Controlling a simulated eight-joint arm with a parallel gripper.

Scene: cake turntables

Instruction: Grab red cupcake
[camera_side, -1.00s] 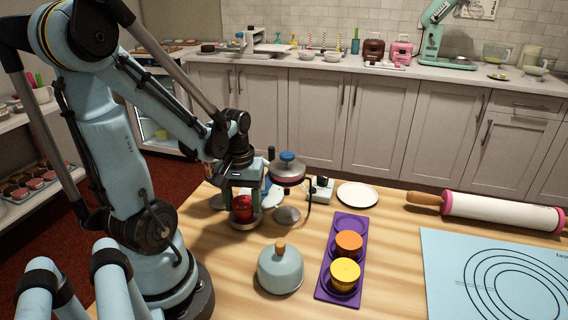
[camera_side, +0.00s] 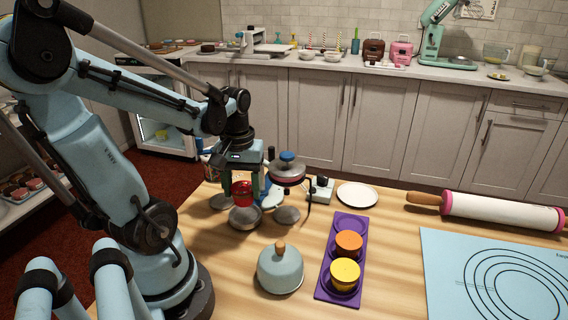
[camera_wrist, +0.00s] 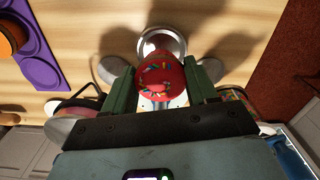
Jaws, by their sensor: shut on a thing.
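The red cupcake (camera_side: 242,190) is between the fingers of my gripper (camera_side: 242,192), above a round grey turntable plate (camera_side: 245,220). In the wrist view the red cupcake (camera_wrist: 160,76), with coloured sprinkles on top, sits between the two green fingers of my gripper (camera_wrist: 160,88). The fingers are shut on it. The plate's pale rim (camera_wrist: 160,36) shows behind it. In the side view the cupcake appears raised clear of the plate.
A purple tray (camera_side: 351,223) holds an orange cupcake (camera_side: 348,243) and a yellow cupcake (camera_side: 345,272); its far recess is empty. A domed lid (camera_side: 281,270) stands in front. A turntable device (camera_side: 287,174), a white plate (camera_side: 357,195) and a rolling pin (camera_side: 502,211) stand near.

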